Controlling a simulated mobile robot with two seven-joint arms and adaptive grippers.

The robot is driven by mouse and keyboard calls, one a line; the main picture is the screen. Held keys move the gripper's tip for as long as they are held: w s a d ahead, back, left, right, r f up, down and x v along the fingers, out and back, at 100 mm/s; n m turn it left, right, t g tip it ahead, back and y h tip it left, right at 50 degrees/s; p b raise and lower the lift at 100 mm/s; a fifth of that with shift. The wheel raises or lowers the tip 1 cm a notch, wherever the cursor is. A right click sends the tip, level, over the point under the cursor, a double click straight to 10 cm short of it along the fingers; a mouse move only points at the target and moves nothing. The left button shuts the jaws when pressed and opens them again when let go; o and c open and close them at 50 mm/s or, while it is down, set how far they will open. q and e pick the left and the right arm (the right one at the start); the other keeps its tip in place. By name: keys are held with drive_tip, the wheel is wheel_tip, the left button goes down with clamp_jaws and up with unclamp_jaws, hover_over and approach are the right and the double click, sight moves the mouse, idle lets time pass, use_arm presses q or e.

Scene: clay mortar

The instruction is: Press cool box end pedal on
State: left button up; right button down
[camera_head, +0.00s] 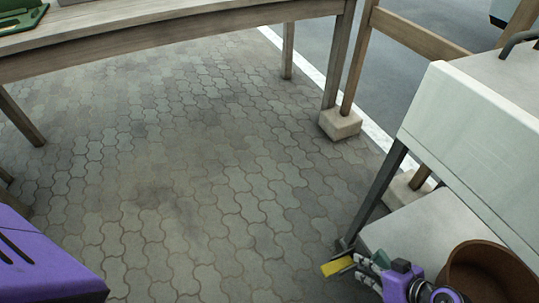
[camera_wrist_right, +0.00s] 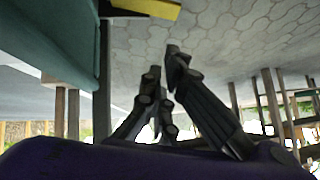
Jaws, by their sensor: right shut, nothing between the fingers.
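The cool box (camera_head: 475,150) is a pale, greenish-white box raised on dark legs at the right of the head view. A yellow pedal (camera_head: 338,267) shows low at its near left end. The wrist view shows the pedal (camera_wrist_right: 150,8) at the top edge, with a dark bar beside it. My right gripper (camera_head: 362,263) is just right of the pedal in the head view, shut and empty. Contact cannot be told in the head view. My left gripper is out of view.
A brown clay pot (camera_head: 490,274) stands right of my right gripper, by a grey lower shelf (camera_head: 415,232). A wooden table (camera_head: 180,48) spans the back, with a green case (camera_head: 20,15) on it. The paved floor (camera_head: 190,170) between is clear.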

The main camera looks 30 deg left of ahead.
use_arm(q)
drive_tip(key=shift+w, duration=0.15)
use_arm(e)
drive_tip(key=b+x, duration=0.3)
drive_tip(key=x, duration=0.6)
drive_tip(key=shift+a+f, duration=0.15)
drive_tip(key=shift+f, duration=0.15)
drive_tip(key=b, duration=0.2)
hover_over(330, 268)
wheel_tip(330, 268, down, 4)
drive_tip(key=shift+w+f, duration=0.1)
drive_tip(key=shift+w, duration=0.05)
use_arm(q)
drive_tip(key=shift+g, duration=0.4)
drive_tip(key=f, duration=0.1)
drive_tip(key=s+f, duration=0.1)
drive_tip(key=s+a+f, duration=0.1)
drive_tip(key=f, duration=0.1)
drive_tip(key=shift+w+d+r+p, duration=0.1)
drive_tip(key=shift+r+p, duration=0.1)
drive_tip(key=shift+p, duration=0.15)
use_arm(e)
drive_tip(key=shift+p, duration=0.3)
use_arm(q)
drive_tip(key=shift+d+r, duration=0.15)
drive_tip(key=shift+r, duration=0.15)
use_arm(e)
drive_tip(key=shift+s+h, duration=0.2)
drive_tip(key=shift+h, duration=0.1)
